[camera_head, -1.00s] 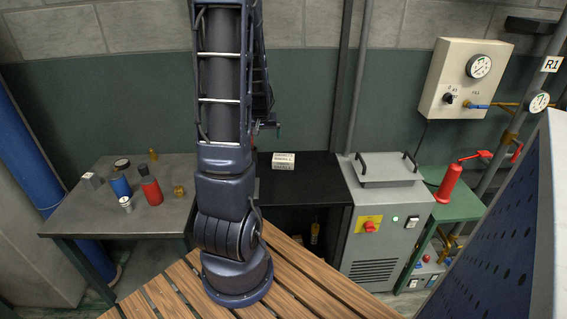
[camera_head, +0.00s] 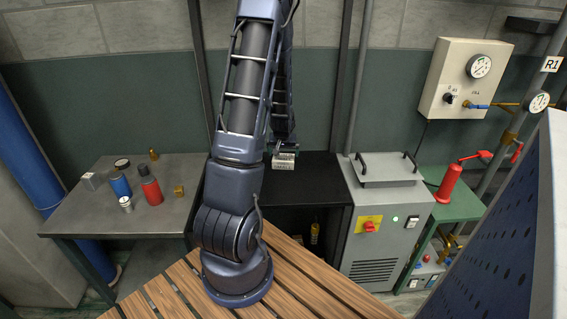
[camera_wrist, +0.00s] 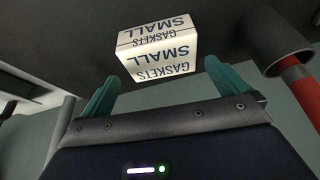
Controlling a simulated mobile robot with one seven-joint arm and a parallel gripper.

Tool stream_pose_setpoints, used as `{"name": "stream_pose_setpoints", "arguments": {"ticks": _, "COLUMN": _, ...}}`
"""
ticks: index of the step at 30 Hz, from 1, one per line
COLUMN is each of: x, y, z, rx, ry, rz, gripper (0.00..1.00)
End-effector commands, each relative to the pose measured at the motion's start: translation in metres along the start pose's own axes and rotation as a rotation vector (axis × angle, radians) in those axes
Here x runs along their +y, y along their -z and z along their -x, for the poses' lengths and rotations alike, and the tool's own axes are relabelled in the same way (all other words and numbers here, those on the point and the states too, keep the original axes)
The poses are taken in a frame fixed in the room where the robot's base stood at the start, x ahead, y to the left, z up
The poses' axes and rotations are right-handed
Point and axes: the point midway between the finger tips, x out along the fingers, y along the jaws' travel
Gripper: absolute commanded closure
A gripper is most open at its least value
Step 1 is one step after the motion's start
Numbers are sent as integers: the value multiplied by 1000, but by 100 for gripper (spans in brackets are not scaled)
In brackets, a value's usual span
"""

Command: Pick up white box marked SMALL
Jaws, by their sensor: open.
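The white box marked GASKETS SMALL (camera_head: 284,163) sits on the black bench top (camera_head: 318,172), its upper part partly covered by the end of my arm in the head view. In the wrist view the white box (camera_wrist: 158,47) lies just beyond my fingertips, its lettering upside down. My gripper (camera_wrist: 158,82) has two green fingers spread apart, one toward each side of the box. Nothing is held between them. I cannot tell whether a finger touches the box.
A grey table (camera_head: 90,215) at left carries several cans and small parts. A grey machine with handles (camera_head: 385,215) stands right of the black bench. A red cylinder (camera_wrist: 299,85) shows at right in the wrist view. The bench top right of the box is clear.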

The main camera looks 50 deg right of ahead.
Motion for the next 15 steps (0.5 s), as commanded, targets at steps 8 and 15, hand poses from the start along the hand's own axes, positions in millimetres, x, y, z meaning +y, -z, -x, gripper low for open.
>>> {"name": "stream_pose_setpoints", "arguments": {"ticks": 8, "x": 0, "y": -2, "z": -17, "rx": -1, "ry": 0, "rz": 0, "gripper": 0}}
{"name": "stream_pose_setpoints", "arguments": {"ticks": 15, "x": -1, "y": -3, "z": -44, "rx": -1, "ry": 0, "rz": 0, "gripper": 0}}
